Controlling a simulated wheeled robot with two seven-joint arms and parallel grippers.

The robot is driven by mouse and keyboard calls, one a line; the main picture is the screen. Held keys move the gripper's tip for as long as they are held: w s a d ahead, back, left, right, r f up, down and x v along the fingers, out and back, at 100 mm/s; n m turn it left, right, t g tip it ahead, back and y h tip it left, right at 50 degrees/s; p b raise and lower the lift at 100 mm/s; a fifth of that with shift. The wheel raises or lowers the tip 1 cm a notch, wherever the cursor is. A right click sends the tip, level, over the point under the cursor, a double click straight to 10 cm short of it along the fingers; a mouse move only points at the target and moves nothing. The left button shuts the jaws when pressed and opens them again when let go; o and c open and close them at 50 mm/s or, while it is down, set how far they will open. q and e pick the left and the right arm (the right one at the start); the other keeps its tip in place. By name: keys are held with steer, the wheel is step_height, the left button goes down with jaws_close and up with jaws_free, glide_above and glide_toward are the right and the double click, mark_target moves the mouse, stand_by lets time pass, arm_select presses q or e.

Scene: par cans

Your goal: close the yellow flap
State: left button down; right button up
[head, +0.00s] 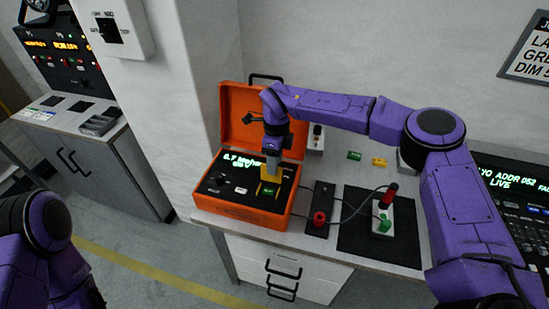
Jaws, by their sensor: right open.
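The yellow flap (266,178) is in the right part of the open orange case (240,213), on its black panel. It stands up from the panel, with a green-lit item beneath or just in front of it. My right gripper (272,166) points down into the case, right at the flap's upper part. Its fingers overlap the flap in the head view, so I cannot tell whether they touch it. The gripper is open, and its fingertips are small and partly hidden. My left arm shows at the lower left, but its gripper is out of view.
The case's raised lid (234,113) stands behind my right gripper. Right of the case are a black box with a red knob (319,218) and a black mat (352,246) with red and green connectors. Green and yellow blocks (379,161) lie farther back on the table.

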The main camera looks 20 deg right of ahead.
steer(key=shift+s, duration=0.15)
jaws_close()
